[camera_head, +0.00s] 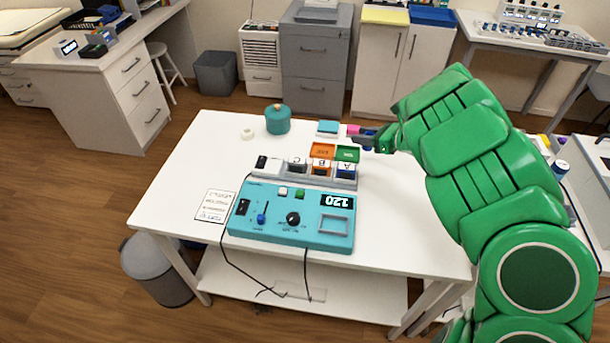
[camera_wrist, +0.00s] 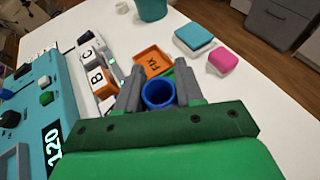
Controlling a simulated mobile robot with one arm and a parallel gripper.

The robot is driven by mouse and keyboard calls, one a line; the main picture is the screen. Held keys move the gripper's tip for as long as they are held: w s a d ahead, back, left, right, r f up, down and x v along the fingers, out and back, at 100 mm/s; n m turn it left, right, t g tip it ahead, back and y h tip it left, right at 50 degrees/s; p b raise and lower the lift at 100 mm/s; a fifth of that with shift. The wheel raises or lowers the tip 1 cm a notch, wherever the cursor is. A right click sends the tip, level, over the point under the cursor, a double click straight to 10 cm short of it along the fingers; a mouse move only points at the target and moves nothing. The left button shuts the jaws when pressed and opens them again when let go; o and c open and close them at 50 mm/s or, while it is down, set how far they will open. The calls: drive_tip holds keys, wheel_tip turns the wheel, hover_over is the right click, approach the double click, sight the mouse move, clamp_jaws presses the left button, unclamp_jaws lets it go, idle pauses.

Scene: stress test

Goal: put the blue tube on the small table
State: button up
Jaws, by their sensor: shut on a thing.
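My gripper (camera_head: 366,138) is over the far right part of a white table (camera_head: 185,155). In the wrist view my gripper (camera_wrist: 158,92) is shut on the blue tube (camera_wrist: 158,94), whose round open mouth faces the camera. The tube is mostly hidden by the fingers in the head view. Several tables are in view, and I cannot tell which one is the small table; the white table under my gripper has a lower shelf (camera_head: 230,285).
A turquoise device (camera_head: 270,232) reading 120 stands on the white table. Behind it are lettered blocks, an orange tray (camera_head: 323,151) and a green tray (camera_head: 347,154). A teal pot (camera_head: 278,118), teal box (camera_head: 328,127) and pink block (camera_wrist: 222,60) are nearby. The table's left side is clear.

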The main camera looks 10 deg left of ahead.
drive_tip(key=shift+s+f+n+g+y, duration=0.15)
drive_tip(key=shift+s+n+g+y, duration=0.25)
drive_tip(key=shift+s+n, duration=0.1)
drive_tip(key=shift+f, duration=3.95)
drive_tip(key=o, duration=0.7)
drive_tip(key=shift+f, duration=0.1)
drive_tip(key=v, duration=1.2)
drive_tip(key=shift+r, duration=0.25)
